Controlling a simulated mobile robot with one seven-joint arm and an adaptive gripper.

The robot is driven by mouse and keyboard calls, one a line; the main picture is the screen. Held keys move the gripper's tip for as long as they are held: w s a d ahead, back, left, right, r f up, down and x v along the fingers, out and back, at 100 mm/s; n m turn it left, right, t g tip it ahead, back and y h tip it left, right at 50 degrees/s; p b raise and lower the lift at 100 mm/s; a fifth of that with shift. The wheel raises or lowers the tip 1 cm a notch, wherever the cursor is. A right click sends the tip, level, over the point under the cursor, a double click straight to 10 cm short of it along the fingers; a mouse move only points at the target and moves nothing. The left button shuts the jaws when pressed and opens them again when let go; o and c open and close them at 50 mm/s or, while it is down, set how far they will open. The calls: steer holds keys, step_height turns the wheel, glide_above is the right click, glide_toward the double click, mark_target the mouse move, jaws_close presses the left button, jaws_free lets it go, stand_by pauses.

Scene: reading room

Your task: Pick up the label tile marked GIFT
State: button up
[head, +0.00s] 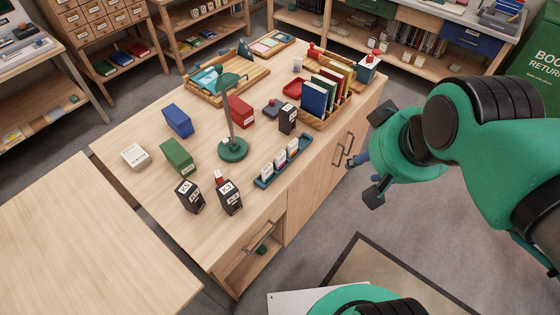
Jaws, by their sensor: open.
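A teal rack (267,182) stands near the front right edge of the wooden table and holds three upright white label tiles: a front one (266,171), a middle one (279,159) and a back one (292,147). Their lettering is too small to read, so I cannot tell which is marked GIFT. My gripper (377,154) is open and empty. In the picture it is to the right of the rack, off the table's right side, with its dark fingers spread and pointing left.
A green lamp (232,149) stands left of the rack. Two dark boxes (189,196) (230,198) are front left of it, and another dark box (288,118) is behind. A wooden crate (321,123) holds several books.

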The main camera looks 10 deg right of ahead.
steer(key=m+g+y+p, duration=0.25)
steer(key=m+p, duration=1.05)
steer(key=m, duration=1.4)
glide_above(282, 157)
steer(key=s+d, duration=0.3)
steer(key=d, duration=0.1)
step_height(282, 157, down, 22)
steer(key=r, duration=0.1)
steer(key=shift+s+a+f+y, duration=0.2)
steer(key=shift+y, duration=0.15)
steer(key=shift+b+x, duration=1.9)
steer(key=shift+x, duration=2.45)
